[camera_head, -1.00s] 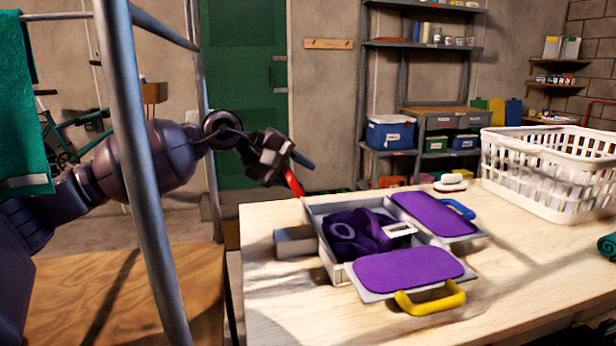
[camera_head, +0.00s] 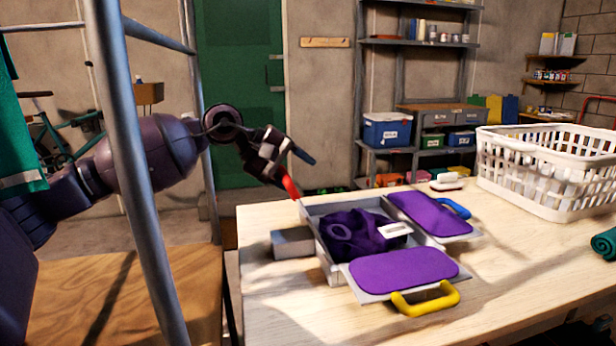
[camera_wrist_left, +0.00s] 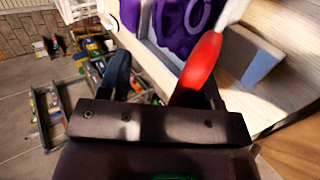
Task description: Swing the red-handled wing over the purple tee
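The purple tee (camera_head: 352,236) lies bunched in a grey tray-like folding frame (camera_head: 333,270) on the table, with a white label on it. The red handle (camera_head: 290,187) rises at the frame's far left corner; its wing's panel is not clearly visible. My left gripper (camera_head: 291,171) is at this handle. In the left wrist view the fingers stand well apart, with the red handle (camera_wrist_left: 203,68) close against the right finger and a gap to the left finger. The yellow-handled wing (camera_head: 404,268) and blue-handled wing (camera_head: 432,213) lie flat, purple on top. My right gripper is not in view.
A grey block (camera_head: 292,243) sits left of the frame. A white basket (camera_head: 545,170) and a brush (camera_head: 447,182) are at the back right, and a rolled green cloth (camera_head: 606,244) is at the right edge. A metal rack post (camera_head: 140,180) stands before my left arm.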

